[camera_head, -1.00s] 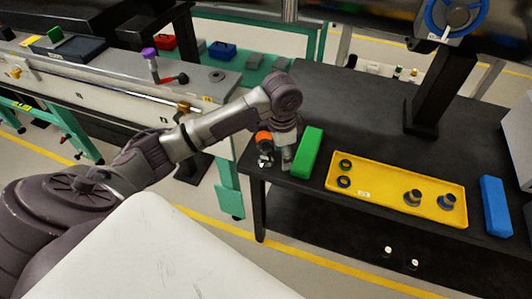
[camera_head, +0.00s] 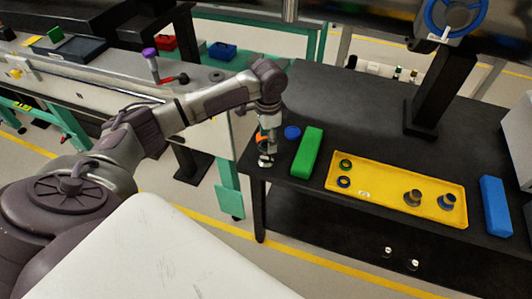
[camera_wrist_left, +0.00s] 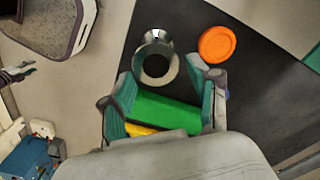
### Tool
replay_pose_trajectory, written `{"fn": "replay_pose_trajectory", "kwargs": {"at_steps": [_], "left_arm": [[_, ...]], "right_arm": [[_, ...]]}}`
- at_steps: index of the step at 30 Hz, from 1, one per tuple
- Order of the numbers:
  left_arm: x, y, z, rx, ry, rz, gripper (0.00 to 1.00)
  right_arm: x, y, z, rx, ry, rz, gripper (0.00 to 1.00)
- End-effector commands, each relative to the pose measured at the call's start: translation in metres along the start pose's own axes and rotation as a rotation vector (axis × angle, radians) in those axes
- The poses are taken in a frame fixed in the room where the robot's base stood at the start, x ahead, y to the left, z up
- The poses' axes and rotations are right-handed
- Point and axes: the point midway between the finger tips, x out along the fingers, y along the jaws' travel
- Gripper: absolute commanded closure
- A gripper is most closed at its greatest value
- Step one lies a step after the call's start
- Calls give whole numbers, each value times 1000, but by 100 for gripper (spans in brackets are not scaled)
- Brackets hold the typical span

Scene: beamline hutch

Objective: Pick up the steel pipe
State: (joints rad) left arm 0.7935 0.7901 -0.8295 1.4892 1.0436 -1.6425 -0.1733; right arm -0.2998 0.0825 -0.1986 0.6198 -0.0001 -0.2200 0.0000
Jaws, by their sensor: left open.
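The steel pipe (camera_wrist_left: 154,43) is a shiny round metal piece with an open ring end in the left wrist view. In the head view it appears as a small silver piece (camera_head: 265,161) by the table's front left corner, partly hard to tell from the gripper. My left gripper (camera_head: 267,143) is right above or beside it, pointing down. In the left wrist view its two fingers (camera_wrist_left: 166,92) are spread, and the pipe lies beyond the tips, not between them. My right gripper is not in view.
An orange disc (camera_wrist_left: 217,44) lies close to the pipe, and a blue disc (camera_head: 292,132) sits behind. A green block (camera_head: 307,152) stands to the right, then a yellow tray (camera_head: 380,203) with rings and fittings, and a blue block (camera_head: 495,205).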

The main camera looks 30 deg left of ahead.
Motion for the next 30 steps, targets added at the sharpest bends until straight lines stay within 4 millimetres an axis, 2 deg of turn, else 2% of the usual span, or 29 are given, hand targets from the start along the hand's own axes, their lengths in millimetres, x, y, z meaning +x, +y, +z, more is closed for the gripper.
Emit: {"fn": "replay_pose_trajectory", "kwargs": {"at_steps": [6,9,18,27,30], "left_arm": [[33,3,7,0,-4,3,39],[43,3,7,1,-3,2,39],[48,2,6,1,-1,0,41],[47,2,6,1,-1,0,91],[47,2,6,1,-1,0,94]], "right_arm": [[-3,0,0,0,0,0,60],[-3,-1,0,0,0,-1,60],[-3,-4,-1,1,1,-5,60],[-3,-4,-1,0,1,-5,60],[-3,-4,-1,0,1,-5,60]]}}
